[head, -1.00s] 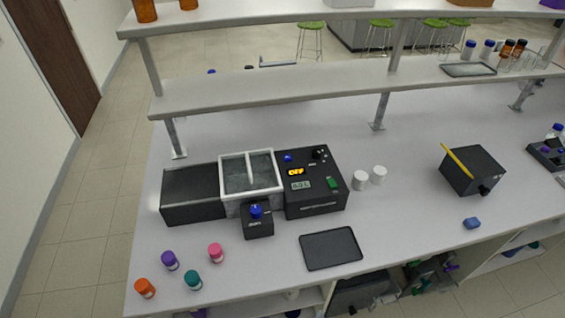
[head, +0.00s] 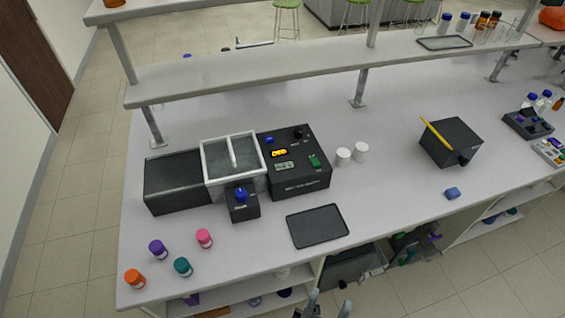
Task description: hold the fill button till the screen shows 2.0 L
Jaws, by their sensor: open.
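The black control box (head: 298,185) stands on the bench, right of a clear-walled tank (head: 234,150). Its top has a green button (head: 314,161), a blue button (head: 269,140), a black knob (head: 299,133), an amber display (head: 279,153) and a grey screen (head: 285,166). The amber display seems to read OFF; the grey screen's digits are too small to read. Button labels are not legible, so I cannot tell which is fill. My gripper (head: 328,306) shows only its fingertips at the bottom edge, open and empty, apart from the box and nothing touching the buttons.
A small black box with a blue knob (head: 241,196) stands before the tank. A black tray (head: 318,226) lies in front of the control box. Two white jars (head: 352,153) stand to its right. Several capped bottles (head: 183,266) stand front left. A shelf (head: 300,73) spans behind.

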